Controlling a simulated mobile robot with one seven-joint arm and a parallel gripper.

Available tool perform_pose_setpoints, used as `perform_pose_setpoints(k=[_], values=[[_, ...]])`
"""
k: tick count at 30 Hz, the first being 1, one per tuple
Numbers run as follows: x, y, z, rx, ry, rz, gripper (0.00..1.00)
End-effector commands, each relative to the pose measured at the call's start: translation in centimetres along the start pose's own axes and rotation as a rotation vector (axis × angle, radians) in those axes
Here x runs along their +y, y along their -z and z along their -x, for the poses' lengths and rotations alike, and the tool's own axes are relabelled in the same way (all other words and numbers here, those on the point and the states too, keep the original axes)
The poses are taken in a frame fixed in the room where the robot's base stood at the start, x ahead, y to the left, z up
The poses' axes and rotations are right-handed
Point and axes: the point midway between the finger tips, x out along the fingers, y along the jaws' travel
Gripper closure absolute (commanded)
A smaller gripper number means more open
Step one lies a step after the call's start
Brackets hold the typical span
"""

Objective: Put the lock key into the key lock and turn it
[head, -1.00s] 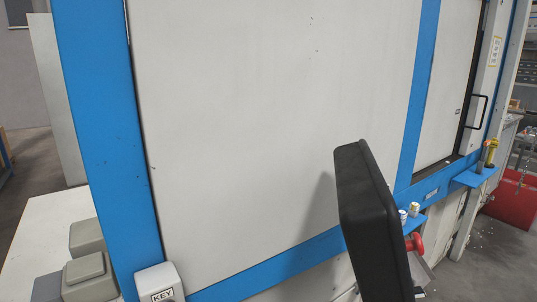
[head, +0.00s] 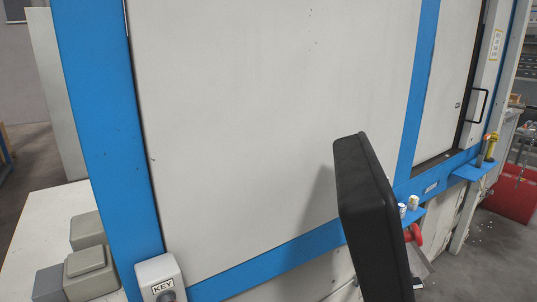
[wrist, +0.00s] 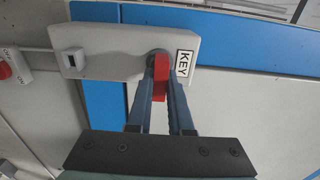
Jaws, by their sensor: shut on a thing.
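The red lock key (wrist: 160,78) is in the wrist view, gripped between the two dark fingers of my gripper (wrist: 161,85). Its far end meets the dark round key lock (wrist: 157,54) on a light housing (wrist: 112,48) with a KEY label (wrist: 184,63). How deep the key sits and its turn angle are hard to tell, as the fingers and key cover the lock. In the head view the KEY housing (head: 157,268) stands at the bottom edge, with only part of the lock showing. My gripper is out of the head view.
A black panel (head: 372,220) stands out from the machine on the right, with a red knob (head: 415,235) beside it. Grey boxes (head: 88,272) stand at lower left.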

Motion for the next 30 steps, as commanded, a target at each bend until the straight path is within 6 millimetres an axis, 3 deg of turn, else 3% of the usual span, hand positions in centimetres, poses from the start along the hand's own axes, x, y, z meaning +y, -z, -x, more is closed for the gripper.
perform_pose_setpoints(k=[15, 30], values=[[-0.62, 0.00, -0.23, -0.003, 0.008, -0.472, 1.00], [-0.79, 0.00, -0.29, -0.004, 0.010, -0.575, 1.00]])
